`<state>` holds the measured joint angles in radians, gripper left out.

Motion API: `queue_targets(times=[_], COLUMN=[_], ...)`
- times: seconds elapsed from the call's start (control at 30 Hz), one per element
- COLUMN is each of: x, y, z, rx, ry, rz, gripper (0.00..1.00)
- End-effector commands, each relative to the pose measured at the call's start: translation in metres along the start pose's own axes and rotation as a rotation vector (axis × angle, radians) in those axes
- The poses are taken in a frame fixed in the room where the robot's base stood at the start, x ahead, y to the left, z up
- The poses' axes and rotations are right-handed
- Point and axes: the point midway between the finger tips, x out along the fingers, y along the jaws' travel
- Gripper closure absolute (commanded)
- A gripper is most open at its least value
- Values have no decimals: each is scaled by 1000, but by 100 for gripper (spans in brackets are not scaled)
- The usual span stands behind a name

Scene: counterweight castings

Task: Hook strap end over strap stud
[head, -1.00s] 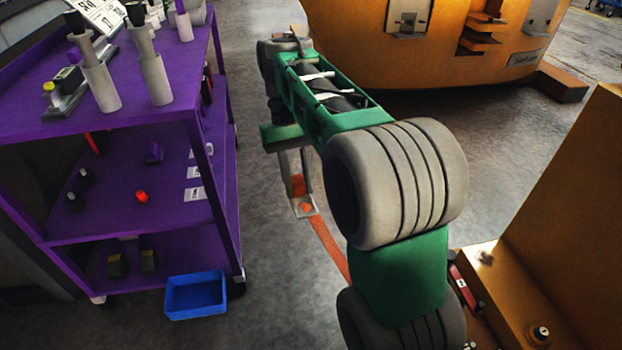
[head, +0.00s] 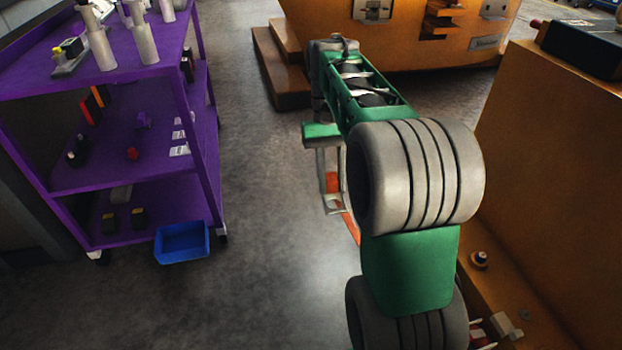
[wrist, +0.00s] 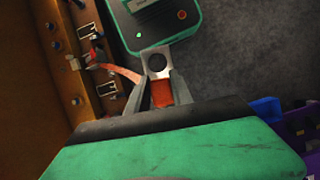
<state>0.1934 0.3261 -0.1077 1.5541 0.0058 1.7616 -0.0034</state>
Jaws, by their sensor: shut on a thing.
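My gripper (head: 333,192) hangs over the floor in the middle of the head view. It is shut on the orange strap (wrist: 162,94) just behind its metal end plate. The strap end (wrist: 157,61) is a pale plate with a round hole, sticking out past the fingertips in the wrist view. The strap runs from there to the orange casting (wrist: 32,110). A short stud (head: 479,259) with a dark top stands on the casting's ledge at right in the head view, apart from the strap end. I cannot tell whether it is the strap stud.
A purple cart (head: 120,181) with bottles and small parts stands at left, a blue bin (head: 182,244) at its foot. A large orange casting (head: 420,55) and step (head: 281,75) are at the back. Open floor lies between cart and arm. Several small fittings line the casting in the wrist view.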

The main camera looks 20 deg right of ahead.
Motion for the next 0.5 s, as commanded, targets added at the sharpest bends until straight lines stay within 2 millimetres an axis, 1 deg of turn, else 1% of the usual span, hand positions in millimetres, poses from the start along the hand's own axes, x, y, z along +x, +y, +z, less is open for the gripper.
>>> queue_targets(times=[0.03, 0.17, 0.27, 0.3, 0.37, 0.4, 0.47, 0.5], x=[7, 23, 42, 52, 68, 80, 98, 111], y=[15, 54, 89, 106, 131, 147, 171, 186], z=[-2, -4, -4, -3, -1, 1, 6, 9], rx=[34, 124, 209, 249, 311, 352, 412, 451], ry=[-1, -1, -2, -1, -3, -3, -3, -2], rz=[-14, -51, -87, -103, -129, -146, -172, -188], gripper=[100, 100, 100, 100, 100, 100, 100, 100])
